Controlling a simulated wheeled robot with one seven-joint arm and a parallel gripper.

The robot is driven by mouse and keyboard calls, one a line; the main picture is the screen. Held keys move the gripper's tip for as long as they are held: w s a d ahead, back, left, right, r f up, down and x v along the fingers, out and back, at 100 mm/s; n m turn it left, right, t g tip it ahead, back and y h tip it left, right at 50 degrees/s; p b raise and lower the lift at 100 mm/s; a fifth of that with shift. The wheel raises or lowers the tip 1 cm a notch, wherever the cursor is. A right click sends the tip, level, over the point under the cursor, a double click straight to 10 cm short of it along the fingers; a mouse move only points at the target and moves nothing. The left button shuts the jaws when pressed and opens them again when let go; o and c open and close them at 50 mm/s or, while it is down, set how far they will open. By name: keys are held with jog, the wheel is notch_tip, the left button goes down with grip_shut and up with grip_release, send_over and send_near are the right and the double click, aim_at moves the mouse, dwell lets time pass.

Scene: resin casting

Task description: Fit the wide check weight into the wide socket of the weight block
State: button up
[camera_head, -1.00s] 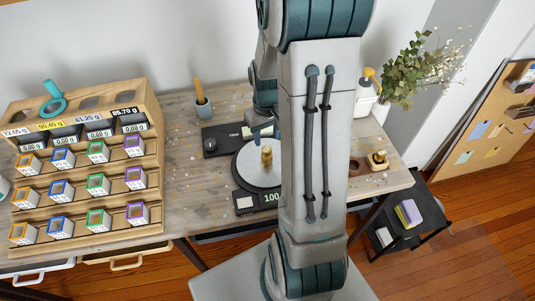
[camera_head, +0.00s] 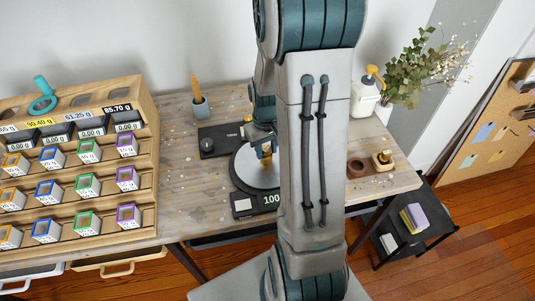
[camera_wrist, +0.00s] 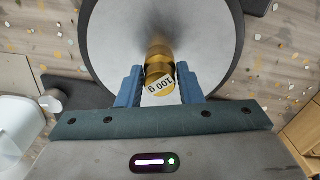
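The brass check weight, its label reading 100 g, stands on the round pan of the scale in the wrist view (camera_wrist: 158,72); it also shows in the head view (camera_head: 267,158). My gripper (camera_wrist: 159,78) has one blue finger on each side of the weight, with narrow gaps, and looks open. In the head view my gripper (camera_head: 262,138) is at the weight's top, partly hidden by my arm. Another brass weight (camera_head: 382,157) is at the table's right, next to a dark brown round hollow (camera_head: 357,168), perhaps part of the weight block.
The scale (camera_head: 242,206) reads 100. A wooden rack (camera_head: 146,150) with small coloured boxes fills the left. A dark tray (camera_head: 220,142), a cup with a brush (camera_head: 200,108), a pump bottle (camera_head: 364,98) and a vase of flowers stand towards the back.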

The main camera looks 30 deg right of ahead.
aim_at(266, 148)
jog(key=shift+r+p, duration=1.85)
jog(key=shift+r, duration=0.65)
jog(key=shift+c, duration=0.4)
